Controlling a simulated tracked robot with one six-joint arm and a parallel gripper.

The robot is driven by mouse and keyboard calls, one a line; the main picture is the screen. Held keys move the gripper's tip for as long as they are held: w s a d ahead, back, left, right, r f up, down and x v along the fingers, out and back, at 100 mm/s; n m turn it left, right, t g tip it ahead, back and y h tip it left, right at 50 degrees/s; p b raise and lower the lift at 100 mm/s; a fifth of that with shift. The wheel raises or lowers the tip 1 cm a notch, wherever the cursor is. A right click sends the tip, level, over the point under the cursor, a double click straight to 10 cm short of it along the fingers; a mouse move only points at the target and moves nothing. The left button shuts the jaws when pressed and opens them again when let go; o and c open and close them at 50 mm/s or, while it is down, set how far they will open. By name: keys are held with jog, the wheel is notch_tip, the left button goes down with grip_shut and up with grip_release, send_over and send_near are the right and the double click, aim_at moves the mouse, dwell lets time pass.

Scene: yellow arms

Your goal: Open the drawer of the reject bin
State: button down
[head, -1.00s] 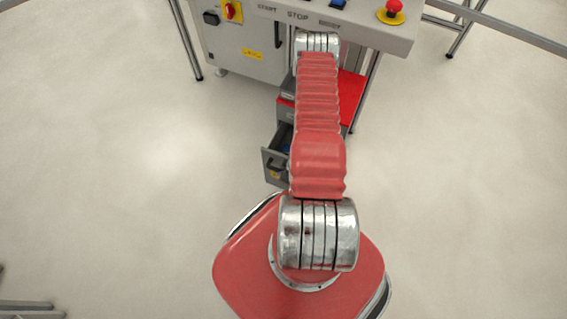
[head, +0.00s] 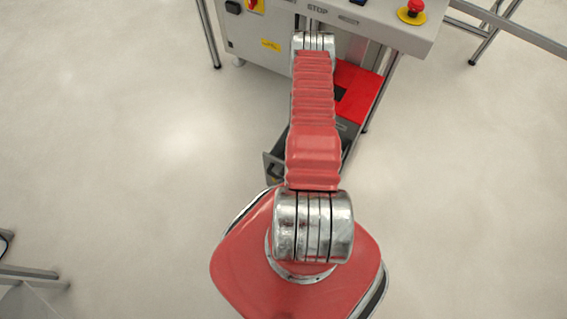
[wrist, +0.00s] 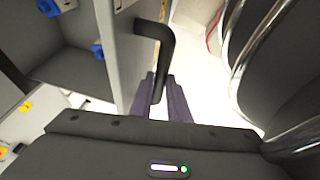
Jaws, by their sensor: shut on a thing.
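The reject bin (head: 367,92) has a red top and stands under the console in the head view, partly behind my arm. Its grey drawer (head: 271,167) stands open toward me, and my arm hides much of it. In the wrist view the grey drawer front (wrist: 117,50) shows upright, with its dark inside and blue items (wrist: 97,49) to the left. A black bar handle (wrist: 163,38) sticks out from the front. My gripper (wrist: 162,100) is shut on this handle, with a finger on each side. The head view does not show the gripper.
The grey console (head: 370,22) stands above the bin, with a red emergency button (head: 411,10) at its right. Metal rails (head: 515,38) are at the upper right. Another metal frame (head: 30,272) is at the lower left. The pale floor on both sides is clear.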

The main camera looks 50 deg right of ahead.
jog(key=c, duration=2)
grip_release()
jog(key=shift+w+d+r, duration=0.1)
jog(key=shift+w+d, duration=0.15)
jog(key=shift+w, duration=0.1)
jog(key=o, duration=0.3)
jog(key=shift+s, duration=0.1)
jog(key=shift+s+a, duration=0.1)
jog(key=v, duration=1.3)
jog(key=shift+s+r, duration=0.2)
jog(key=shift+r, duration=0.05)
